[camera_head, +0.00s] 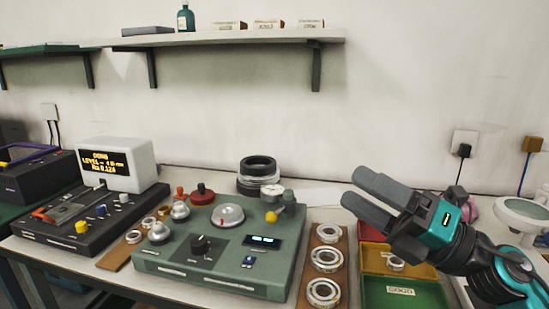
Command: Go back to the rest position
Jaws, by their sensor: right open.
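My right gripper (364,196) is in the camera_head view, right of the middle. Its arm comes in from the lower right. Its two grey fingers point to the upper left, with nothing between them, and it is open. It is above the bench, in front of the trays and the wall. My left gripper is not in view. Several bearing rings stand in a row on a wooden board (337,265), the front one (323,293) nearest to me. A ring (396,264) lies in the yellow tray (376,259).
A green machine (210,262) with knobs and a dial fills the middle of the bench. A black device (90,225) and a white display box (117,163) stand at left. A green tray (385,293) and a red tray (370,232) lie near my right arm. A shelf (200,39) hangs above.

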